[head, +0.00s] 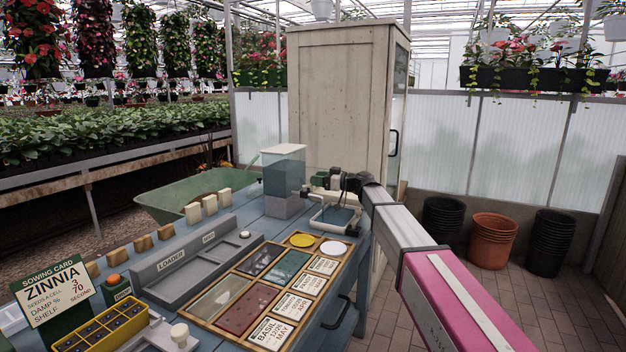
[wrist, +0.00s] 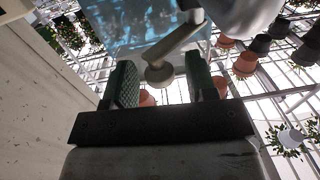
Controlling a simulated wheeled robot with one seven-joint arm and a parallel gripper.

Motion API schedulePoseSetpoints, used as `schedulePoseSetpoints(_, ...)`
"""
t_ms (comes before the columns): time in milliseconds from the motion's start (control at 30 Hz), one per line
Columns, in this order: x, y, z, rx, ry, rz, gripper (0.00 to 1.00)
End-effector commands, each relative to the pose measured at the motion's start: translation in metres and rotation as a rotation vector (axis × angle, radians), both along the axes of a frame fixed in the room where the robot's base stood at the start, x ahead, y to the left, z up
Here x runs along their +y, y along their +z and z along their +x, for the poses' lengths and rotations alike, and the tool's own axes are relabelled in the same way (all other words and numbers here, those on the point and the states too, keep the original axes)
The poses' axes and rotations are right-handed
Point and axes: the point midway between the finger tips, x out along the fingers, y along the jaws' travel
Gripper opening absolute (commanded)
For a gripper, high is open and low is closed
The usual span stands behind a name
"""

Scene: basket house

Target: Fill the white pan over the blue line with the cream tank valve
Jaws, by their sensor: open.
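The water tank (head: 284,168) stands on a grey block at the back of the blue bench; bluish water fills most of it. The white pan (head: 318,224) sits to its right, with blue-grey inside; I cannot make out the blue line or the level. My gripper (head: 330,184) is above the pan, beside the tank, partly hiding the valve. In the wrist view my gripper (wrist: 160,82) is open, with green pads either side of the pale valve lever (wrist: 158,73). Its round end lies between the fingers with gaps showing. Bluish water shows behind it (wrist: 135,25).
A tall pale cabinet (head: 338,100) stands close behind my gripper. A framed tray of coloured panels and cards (head: 243,312), a grey loader block (head: 185,268) and a yellow cell tray (head: 103,328) lie on the bench. A green wheelbarrow (head: 180,190) is behind.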

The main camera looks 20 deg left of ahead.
Motion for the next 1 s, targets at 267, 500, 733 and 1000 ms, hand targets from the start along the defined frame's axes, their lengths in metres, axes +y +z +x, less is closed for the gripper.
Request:
schedulePoseSetpoints(267,0.023,0.0,0.002,0.0,0.0,0.0,0.52)
schedulePoseSetpoints(500,0.024,0.0,0.001,0.001,-0.001,0.0,0.52)
schedulePoseSetpoints(733,0.024,0.0,0.001,0.001,0.0,0.0,0.04)
schedulePoseSetpoints(1000,0.025,0.0,0.003,0.001,0.019,0.0,0.04)
